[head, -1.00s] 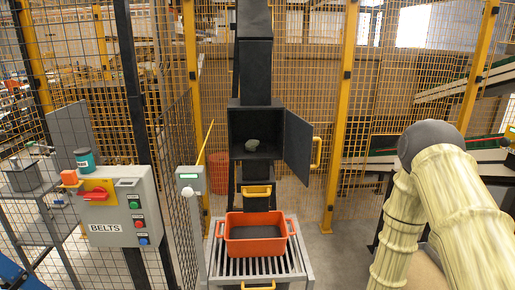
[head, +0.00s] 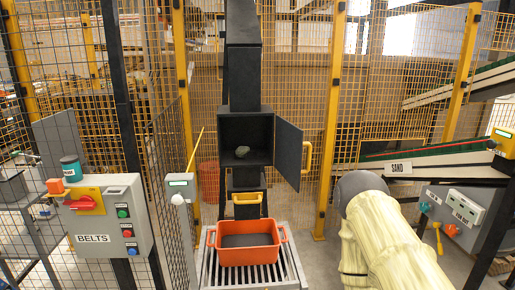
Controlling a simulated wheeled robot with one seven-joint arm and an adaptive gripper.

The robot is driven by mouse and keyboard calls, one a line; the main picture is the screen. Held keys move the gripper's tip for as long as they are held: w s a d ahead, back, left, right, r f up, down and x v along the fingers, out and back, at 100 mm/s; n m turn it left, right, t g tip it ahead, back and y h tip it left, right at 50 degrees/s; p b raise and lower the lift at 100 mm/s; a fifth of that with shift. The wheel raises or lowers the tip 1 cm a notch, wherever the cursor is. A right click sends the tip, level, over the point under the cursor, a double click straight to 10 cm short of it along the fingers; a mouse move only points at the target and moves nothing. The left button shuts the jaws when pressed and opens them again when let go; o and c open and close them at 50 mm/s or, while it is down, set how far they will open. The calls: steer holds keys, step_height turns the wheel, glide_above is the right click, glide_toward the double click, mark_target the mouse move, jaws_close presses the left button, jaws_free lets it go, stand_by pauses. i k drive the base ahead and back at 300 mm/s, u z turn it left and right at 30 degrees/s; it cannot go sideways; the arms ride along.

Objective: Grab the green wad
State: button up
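The green wad (head: 242,151) is a small grey-green lump. It lies on the floor of an open dark box (head: 226,132) in the middle of the head view. The box door (head: 289,154), with a yellow handle, stands swung open to the right. My arm shows at the lower right in a pale ribbed cover, apart from the box. My gripper is not in view.
An orange bin (head: 248,256) stands on a slatted roller stand below the box. A BELTS control panel (head: 104,222) is at left, and a SAND panel (head: 462,210) with a conveyor is at right. Yellow-posted mesh fencing stands behind and at left.

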mark_target(240, 152)
steer(key=k, duration=1.65)
steer(key=z, duration=0.7)
steer(key=i, duration=3.8)
steer(key=u, duration=1.8)
